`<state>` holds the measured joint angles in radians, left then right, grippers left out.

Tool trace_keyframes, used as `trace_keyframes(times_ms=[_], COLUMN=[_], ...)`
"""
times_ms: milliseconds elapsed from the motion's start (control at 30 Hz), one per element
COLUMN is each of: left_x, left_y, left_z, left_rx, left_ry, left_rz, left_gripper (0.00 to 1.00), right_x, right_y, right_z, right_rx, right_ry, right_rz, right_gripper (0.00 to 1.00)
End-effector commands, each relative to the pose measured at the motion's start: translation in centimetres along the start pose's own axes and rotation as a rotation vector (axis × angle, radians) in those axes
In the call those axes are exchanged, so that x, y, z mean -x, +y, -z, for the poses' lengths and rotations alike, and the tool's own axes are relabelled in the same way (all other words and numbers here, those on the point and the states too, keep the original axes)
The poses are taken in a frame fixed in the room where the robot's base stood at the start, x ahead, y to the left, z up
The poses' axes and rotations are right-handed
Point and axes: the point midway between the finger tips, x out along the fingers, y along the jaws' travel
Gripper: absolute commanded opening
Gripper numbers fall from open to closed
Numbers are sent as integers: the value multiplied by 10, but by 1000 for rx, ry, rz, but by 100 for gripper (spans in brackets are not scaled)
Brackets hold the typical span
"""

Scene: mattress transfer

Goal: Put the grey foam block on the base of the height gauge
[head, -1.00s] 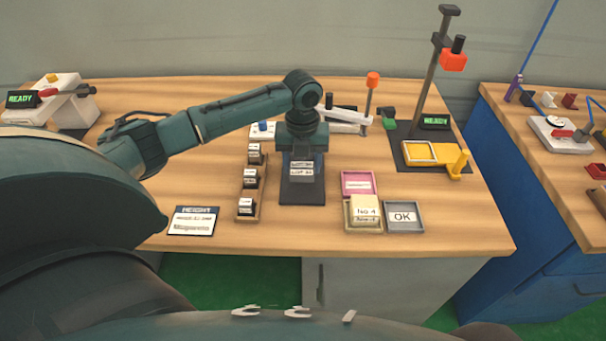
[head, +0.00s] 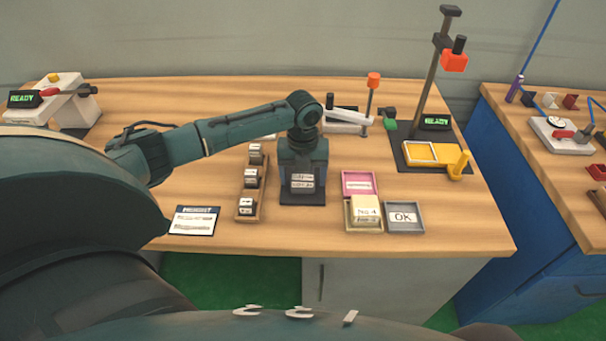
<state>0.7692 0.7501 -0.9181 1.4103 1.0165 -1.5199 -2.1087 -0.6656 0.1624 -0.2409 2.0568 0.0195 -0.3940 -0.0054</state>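The height gauge (head: 428,75) stands at the back right of the wooden table, with a tall post and an orange head. Its dark base (head: 398,143) carries a yellow frame and a yellow peg. My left gripper (head: 302,188) points down over a dark pad (head: 304,199) in the middle of the table. Pale labelled faces show at its lower end; I cannot tell whether they belong to a held block. Its fingertips are hidden. I cannot make out the grey foam block for certain. My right gripper is out of view.
A wooden rack (head: 243,216) with small dark labelled blocks stands left of my gripper. Right of it are a pink tray (head: 371,177), a cream block marked No.4 (head: 366,213) and a grey OK tray (head: 419,222). A white lever device (head: 345,120) stands behind. A card (head: 194,221) lies front left.

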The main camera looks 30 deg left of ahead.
Motion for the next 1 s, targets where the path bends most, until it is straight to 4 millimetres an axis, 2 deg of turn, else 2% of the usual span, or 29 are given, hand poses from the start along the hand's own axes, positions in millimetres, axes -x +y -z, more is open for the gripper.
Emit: trace_keyframes(times_ms=[200, 333, 800, 1000], left_x=[1, 10, 102, 121], left_y=[0, 0, -1, 0], left_z=[0, -1, -1, -1], left_rx=[0, 1, 0, 1], left_ry=[0, -1, -3, -1], left_rz=[0, 1, 3, 0], left_gripper=[74, 74, 74, 74], right_x=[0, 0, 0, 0], right_y=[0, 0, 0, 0], right_z=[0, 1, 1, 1], right_rx=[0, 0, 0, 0], right_ry=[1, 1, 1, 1], right_rz=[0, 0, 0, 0], right_gripper=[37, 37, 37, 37])
